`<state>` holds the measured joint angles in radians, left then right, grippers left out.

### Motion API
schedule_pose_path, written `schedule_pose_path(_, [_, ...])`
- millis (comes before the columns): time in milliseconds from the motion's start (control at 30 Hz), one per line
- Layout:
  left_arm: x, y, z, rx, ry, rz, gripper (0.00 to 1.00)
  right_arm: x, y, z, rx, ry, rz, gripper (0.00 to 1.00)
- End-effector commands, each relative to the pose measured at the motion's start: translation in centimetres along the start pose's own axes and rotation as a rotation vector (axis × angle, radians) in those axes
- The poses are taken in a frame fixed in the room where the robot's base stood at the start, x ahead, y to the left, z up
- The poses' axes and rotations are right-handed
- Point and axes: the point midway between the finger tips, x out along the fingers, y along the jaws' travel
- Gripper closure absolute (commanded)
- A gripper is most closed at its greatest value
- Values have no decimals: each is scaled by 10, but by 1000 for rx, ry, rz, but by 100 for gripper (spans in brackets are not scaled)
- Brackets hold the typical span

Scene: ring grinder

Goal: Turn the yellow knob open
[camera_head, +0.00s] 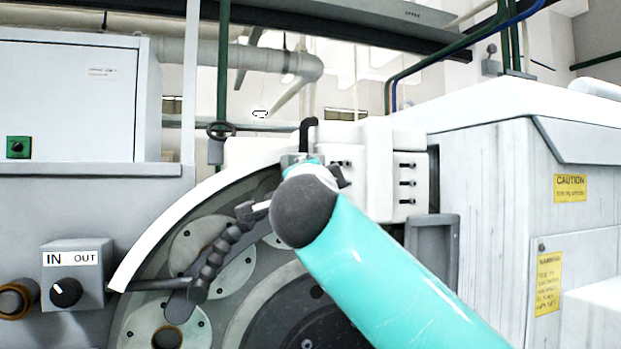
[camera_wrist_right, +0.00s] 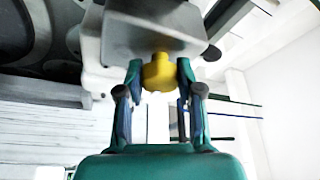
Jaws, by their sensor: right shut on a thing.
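The yellow knob (camera_wrist_right: 159,72) shows in the right wrist view, under a grey housing (camera_wrist_right: 150,32). My right gripper (camera_wrist_right: 160,75) has its two fingers on either side of the knob and is shut on it. In the head view my turquoise right arm reaches up from the lower right to the white block at the top of the ring grinder. The arm hides the knob and the right gripper there. My left gripper is not in view.
A grey IN/OUT switch box (camera_head: 88,258) is at the lower left. A large white cabinet (camera_head: 500,190) stands close on the right.

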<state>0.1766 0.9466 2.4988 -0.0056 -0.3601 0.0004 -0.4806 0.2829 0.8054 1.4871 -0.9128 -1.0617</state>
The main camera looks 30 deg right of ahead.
Motion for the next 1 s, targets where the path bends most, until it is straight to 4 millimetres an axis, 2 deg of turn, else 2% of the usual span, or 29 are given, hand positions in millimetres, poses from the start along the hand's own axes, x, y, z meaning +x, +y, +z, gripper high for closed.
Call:
schedule_pose_path(100, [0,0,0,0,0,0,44,0,1,0,99,3,44,99])
schedule_pose_path(300, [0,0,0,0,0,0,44,0,2,0,187,2,82,99])
schedule_pose_path(1000, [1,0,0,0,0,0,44,0,3,2,319,1,140,99])
